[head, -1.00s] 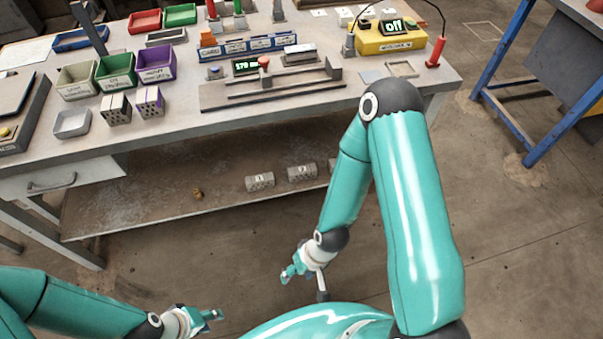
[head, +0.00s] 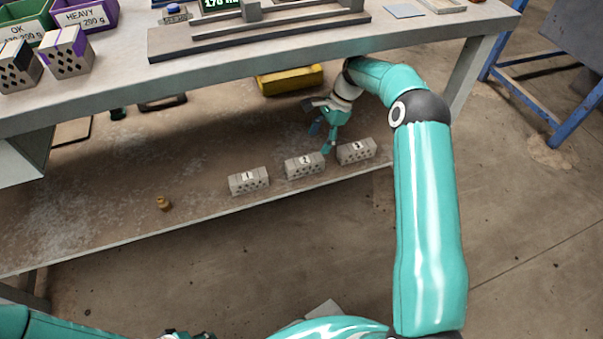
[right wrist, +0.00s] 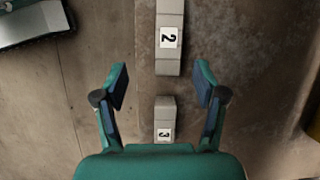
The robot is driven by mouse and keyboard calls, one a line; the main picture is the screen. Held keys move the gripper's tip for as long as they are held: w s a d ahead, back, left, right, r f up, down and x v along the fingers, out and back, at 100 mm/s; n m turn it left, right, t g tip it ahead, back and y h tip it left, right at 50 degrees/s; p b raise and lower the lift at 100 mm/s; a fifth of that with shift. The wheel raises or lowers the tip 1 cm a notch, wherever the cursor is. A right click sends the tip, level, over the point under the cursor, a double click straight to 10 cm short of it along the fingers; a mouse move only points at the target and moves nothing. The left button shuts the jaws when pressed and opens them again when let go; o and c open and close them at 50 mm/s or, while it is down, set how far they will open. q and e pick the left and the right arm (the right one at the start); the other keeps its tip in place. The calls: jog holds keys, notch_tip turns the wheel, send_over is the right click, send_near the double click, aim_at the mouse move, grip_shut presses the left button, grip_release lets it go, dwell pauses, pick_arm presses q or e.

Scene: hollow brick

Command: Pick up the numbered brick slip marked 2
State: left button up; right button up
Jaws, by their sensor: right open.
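The brick slip marked 2 (head: 304,167) is a grey block with holes in its side and a white number label on top. It lies on the lower shelf between the slip marked 1 (head: 248,182) and the slip marked 3 (head: 356,152). My right gripper (head: 321,138) is open under the bench, just behind and above slip 2. My left gripper (head: 186,335) is mostly cut off at the bottom edge.
The workbench top (head: 110,97) overhangs the shelf (head: 120,215). A yellow bin (head: 290,80) stands behind my right gripper. A small brass-coloured piece (head: 163,203) lies on the shelf at left. The shelf's left part is largely clear.

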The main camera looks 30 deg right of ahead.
aim_at(305, 160)
jog(key=shift+w+d, duration=0.3)
jog(key=shift+d, duration=0.15)
jog(key=shift+w+f+m+b, duration=0.15)
jog(key=shift+m+b, duration=0.15)
jog(key=shift+b, duration=0.15)
jog(key=b+x, duration=0.2)
jog(key=x, duration=0.3)
jog(key=shift+a+f, duration=0.1)
jog(key=shift+f, duration=0.3)
jog(key=b+x, duration=0.2)
jog(key=x, duration=0.1)
jog(key=b+x, duration=0.1)
jog(key=x, duration=0.1)
jog(key=shift+w+a, duration=0.2)
jog(key=shift+a, duration=0.15)
pick_arm(q)
notch_tip(305, 160, down, 7)
jog(key=shift+w+a, duration=0.2)
jog(key=shift+w, duration=0.05)
jog(key=shift+r, duration=0.25)
pick_arm(e)
jog(key=shift+f, duration=0.2)
grip_shut()
